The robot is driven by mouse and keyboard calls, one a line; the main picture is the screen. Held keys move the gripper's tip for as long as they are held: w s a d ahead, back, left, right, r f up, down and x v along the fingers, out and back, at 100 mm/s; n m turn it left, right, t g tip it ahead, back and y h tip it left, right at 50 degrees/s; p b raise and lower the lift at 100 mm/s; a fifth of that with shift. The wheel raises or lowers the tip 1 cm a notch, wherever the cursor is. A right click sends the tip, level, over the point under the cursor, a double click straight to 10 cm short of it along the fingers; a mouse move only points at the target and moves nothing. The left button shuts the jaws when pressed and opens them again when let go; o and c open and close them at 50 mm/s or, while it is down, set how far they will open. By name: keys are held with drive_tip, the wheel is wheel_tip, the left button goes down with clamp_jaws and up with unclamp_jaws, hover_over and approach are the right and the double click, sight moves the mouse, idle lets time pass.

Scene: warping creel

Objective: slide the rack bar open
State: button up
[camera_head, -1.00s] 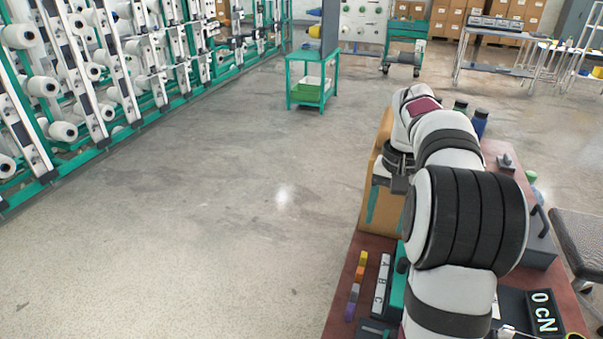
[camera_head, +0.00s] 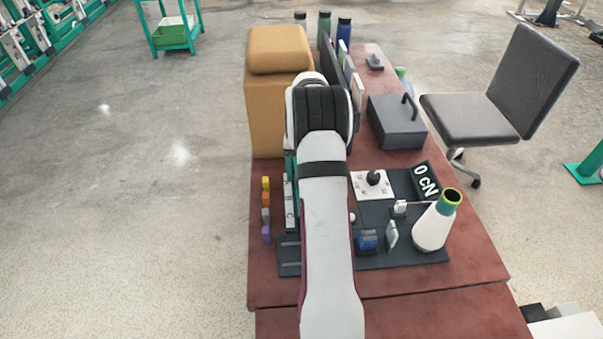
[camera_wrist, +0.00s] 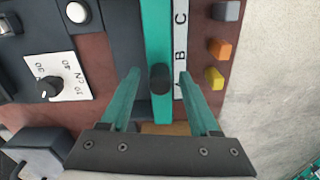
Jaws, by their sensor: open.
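The rack bar is a green bar (camera_wrist: 160,30) with a dark round knob (camera_wrist: 160,79) on it, running up the middle of the wrist view. A white strip (camera_wrist: 181,50) lettered A, B and C lies along its right side. My gripper (camera_wrist: 159,76) is open, with its green fingers on either side of the knob in this view. I cannot tell whether the fingertips touch the knob or are above it. In the head view my arm hides the gripper and most of the bar; the lettered strip (camera_head: 290,208) shows left of the arm.
Small coloured blocks (camera_head: 266,200) lie left of the strip. A white dial plate (camera_head: 372,184), a grey box (camera_head: 397,122) and a white cone (camera_head: 432,226) stand right of my arm. A tan box (camera_head: 262,110) is at the table's far left. A chair (camera_head: 480,115) stands right.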

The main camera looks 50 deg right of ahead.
clamp_jaws()
idle(0.3)
idle(1.2)
